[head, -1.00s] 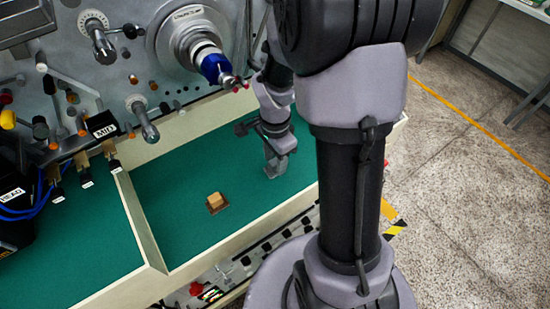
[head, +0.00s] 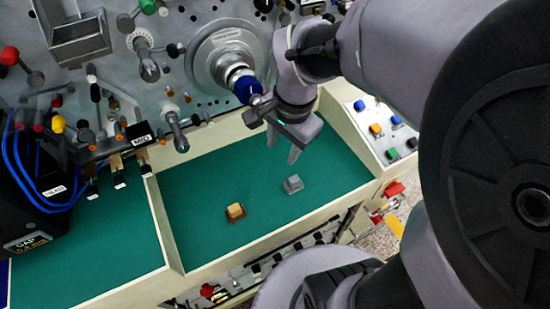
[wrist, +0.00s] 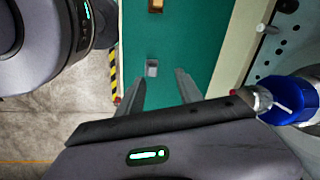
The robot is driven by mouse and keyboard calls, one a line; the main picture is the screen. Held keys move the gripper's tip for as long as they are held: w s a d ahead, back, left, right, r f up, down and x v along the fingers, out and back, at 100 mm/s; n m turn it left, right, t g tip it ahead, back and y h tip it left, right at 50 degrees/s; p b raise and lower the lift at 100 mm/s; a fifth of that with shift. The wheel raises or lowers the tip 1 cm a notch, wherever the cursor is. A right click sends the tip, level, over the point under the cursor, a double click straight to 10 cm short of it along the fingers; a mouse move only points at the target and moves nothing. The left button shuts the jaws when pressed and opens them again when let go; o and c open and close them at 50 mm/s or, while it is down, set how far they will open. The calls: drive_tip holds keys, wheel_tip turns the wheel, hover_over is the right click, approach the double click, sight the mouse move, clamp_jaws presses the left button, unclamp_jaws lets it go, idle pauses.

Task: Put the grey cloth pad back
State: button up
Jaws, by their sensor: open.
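The grey cloth pad (head: 293,185) lies on the green tray floor (head: 205,190), in the right part of the middle compartment. In the wrist view the pad (wrist: 151,68) shows beyond my fingertips, with green surface around it. My gripper (head: 284,146) is above the tray, up and back from the pad, with its two fingers apart and nothing between them. In the wrist view my gripper (wrist: 160,82) also shows its fingers spread wide. The pad is apart from both fingers.
A tan block on a brown base (head: 235,211) lies left of the pad. A blue-tipped spindle (head: 245,88) stands out close to my gripper. A pale divider (head: 165,225) bounds the compartment on the left. A button panel (head: 385,130) is at right.

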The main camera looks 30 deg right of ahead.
drive_tip(key=s+a+r+n+t+y, duration=0.2)
drive_tip(key=s+a+r+n+t, duration=0.2)
drive_tip(key=s+a+r+n, duration=0.45)
wheel_tip(320, 180, down, 9)
drive_tip(key=s+a+b, duration=0.1)
drive_tip(key=b, duration=0.7)
drive_tip(key=shift+f+n, duration=0.15)
drive_tip(key=shift+n, duration=0.2)
